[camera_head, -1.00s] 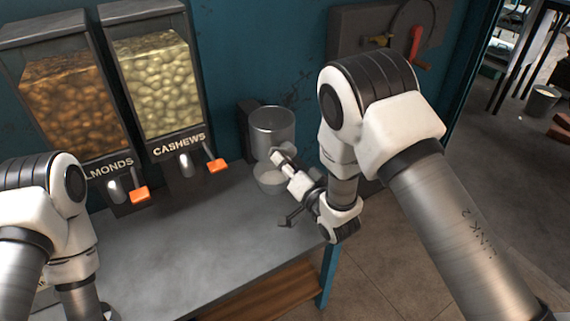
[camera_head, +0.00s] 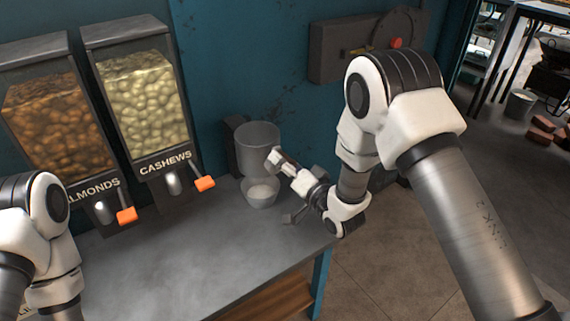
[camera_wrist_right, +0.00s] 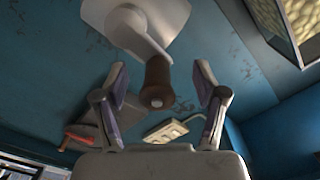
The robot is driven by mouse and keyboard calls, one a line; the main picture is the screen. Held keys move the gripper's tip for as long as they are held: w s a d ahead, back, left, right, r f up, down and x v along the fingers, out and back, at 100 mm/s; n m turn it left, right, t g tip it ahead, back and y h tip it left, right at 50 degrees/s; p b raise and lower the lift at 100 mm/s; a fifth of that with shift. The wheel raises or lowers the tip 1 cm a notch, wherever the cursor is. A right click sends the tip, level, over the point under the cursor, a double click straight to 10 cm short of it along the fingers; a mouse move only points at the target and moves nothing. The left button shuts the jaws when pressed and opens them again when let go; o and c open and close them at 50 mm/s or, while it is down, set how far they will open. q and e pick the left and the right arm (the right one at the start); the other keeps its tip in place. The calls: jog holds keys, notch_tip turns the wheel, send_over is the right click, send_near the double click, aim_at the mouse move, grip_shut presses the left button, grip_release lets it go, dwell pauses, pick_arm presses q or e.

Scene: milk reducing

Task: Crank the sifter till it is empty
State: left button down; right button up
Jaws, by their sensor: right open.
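The sifter (camera_head: 257,147) is a grey cylinder fixed at the teal wall. Whether it holds anything cannot be seen. Below it a small grey bowl (camera_head: 259,200) with white powder stands on the counter. In the right wrist view the crank's brown knob (camera_wrist_right: 158,80) sits on a pale arm, in front of the light-coloured sifter body (camera_wrist_right: 135,20). My right gripper (camera_wrist_right: 160,74) is open, with one finger on each side of the knob and gaps visible. In the head view the right gripper (camera_head: 280,160) is at the sifter's right side. My left gripper is out of view.
Almond (camera_head: 58,130) and cashew (camera_head: 145,105) dispensers with orange levers stand left of the sifter. The grey counter (camera_head: 180,255) is clear in front. A dark box (camera_head: 335,50) with a red handle (camera_head: 395,43) hangs on the wall, partly behind my right arm.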

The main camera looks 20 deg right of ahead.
jog(key=v, duration=1.2)
jog(key=s+f+g+h, duration=0.1)
jog(key=s+f+g, duration=0.35)
jog(key=f, duration=0.55)
jog(key=s+f+g+h, duration=0.25)
jog(key=s+f, duration=0.35)
jog(key=f, duration=0.3)
jog(key=s+d+f+n+g+h, duration=0.1)
jog(key=s+f+g, duration=0.3)
jog(key=s, duration=0.5)
jog(key=s+d+f+n+g+h, duration=0.1)
jog(key=s+d+f+n+g, duration=0.2)
jog(key=s, duration=0.6)
notch_tip(320, 180, down, 2)
jog(key=d+g, duration=0.1)
jog(key=g, duration=0.2)
jog(key=shift+n+h, duration=0.3)
jog(key=shift+h, duration=0.05)
